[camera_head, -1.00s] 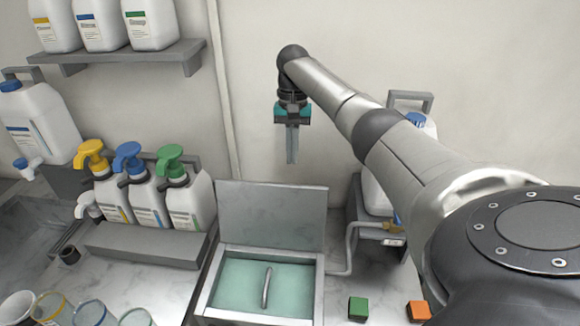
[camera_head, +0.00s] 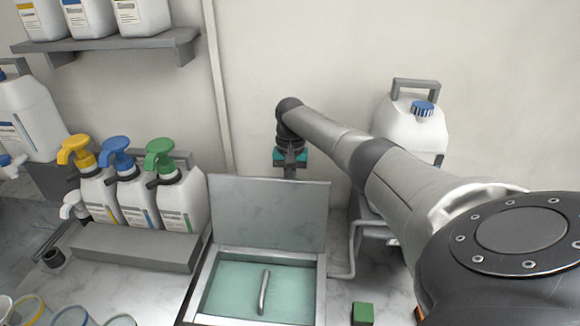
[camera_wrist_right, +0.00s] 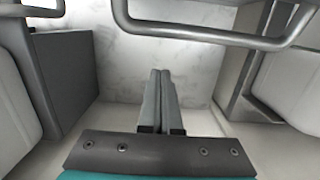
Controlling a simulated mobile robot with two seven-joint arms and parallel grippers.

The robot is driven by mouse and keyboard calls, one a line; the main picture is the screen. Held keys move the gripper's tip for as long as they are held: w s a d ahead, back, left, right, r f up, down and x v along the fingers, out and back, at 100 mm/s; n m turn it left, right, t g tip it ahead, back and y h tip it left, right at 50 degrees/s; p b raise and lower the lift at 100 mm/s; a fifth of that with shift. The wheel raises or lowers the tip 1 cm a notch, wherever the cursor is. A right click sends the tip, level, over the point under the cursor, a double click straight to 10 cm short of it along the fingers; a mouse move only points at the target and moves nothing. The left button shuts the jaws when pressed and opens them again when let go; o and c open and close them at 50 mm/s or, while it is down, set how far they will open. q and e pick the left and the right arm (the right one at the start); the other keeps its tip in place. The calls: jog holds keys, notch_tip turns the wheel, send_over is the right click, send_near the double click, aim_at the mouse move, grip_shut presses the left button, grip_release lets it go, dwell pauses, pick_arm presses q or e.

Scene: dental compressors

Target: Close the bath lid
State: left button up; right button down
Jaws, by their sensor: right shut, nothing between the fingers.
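The bath (camera_head: 208,286) is a square grey basin with greenish liquid and a metal rod (camera_head: 264,292) in it. Its flat grey lid (camera_head: 268,212) stands open, upright along the bath's back edge. My right gripper (camera_head: 290,173) is behind the lid, between it and the wall. Its fingertips are hidden by the lid in the head view. In the right wrist view its fingers (camera_wrist_right: 160,90) are together, with nothing between them. My left gripper is not in view.
Three pump bottles (camera_head: 130,190) stand left of the bath behind a grey block (camera_head: 135,247). A white canister (camera_head: 405,125) and a bent pipe (camera_head: 350,250) are on the right. A green cube (camera_head: 362,314) lies right of the bath.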

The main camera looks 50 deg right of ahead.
aim_at(270, 209)
jog(key=shift+s+a+r+p, duration=0.95)
jog(key=shift+s+a+r, duration=0.15)
jog(key=shift+a, duration=0.2)
jog(key=shift+w, duration=0.15)
